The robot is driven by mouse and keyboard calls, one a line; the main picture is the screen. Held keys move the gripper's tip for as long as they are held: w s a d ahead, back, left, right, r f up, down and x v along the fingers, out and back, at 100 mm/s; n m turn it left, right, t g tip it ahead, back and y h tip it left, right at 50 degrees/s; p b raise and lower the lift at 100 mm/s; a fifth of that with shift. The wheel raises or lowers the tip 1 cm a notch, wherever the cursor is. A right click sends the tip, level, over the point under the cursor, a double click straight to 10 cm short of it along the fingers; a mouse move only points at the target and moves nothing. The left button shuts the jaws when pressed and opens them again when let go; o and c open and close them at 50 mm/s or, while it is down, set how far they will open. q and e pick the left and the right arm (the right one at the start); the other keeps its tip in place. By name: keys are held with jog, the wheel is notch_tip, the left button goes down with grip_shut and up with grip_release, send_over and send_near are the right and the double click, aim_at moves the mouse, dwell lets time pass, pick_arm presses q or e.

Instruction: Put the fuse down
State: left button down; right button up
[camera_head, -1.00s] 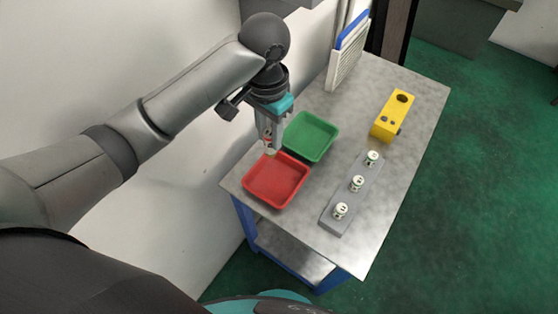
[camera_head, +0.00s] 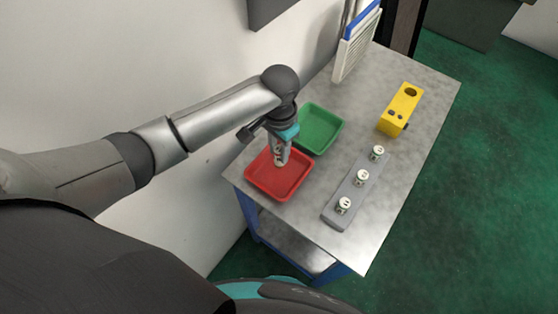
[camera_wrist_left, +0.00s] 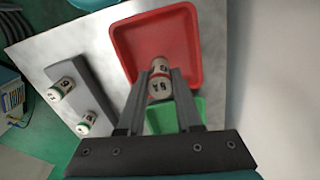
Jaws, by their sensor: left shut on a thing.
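My left gripper (camera_head: 279,163) is shut on a fuse, a small white cylinder with dark markings. In the left wrist view the fuse (camera_wrist_left: 160,82) sits between the two fingers (camera_wrist_left: 160,88). The gripper points down over the red tray (camera_head: 279,190), with the fuse at or just above the tray floor; I cannot tell whether it touches. The red tray also fills the upper middle of the left wrist view (camera_wrist_left: 190,30). My right gripper is not in view.
A green tray (camera_head: 322,128) stands behind the red one. A grey rack (camera_head: 335,215) holds three white fuses (camera_head: 361,177) to the right. A yellow block (camera_head: 401,108) with a hole stands at the back right. A white and blue panel (camera_head: 357,45) stands at the back edge.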

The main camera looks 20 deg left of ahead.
aim_at(279, 161)
pick_arm(q)
jog(key=shift+f+b, duration=0.55)
jog(key=shift+f, duration=1.9)
jog(key=c, duration=0.6)
grip_release()
jog(key=shift+f, duration=0.1)
notch_tip(279, 161, up, 12)
jog(key=p, duration=0.2)
jog(key=shift+p, duration=0.35)
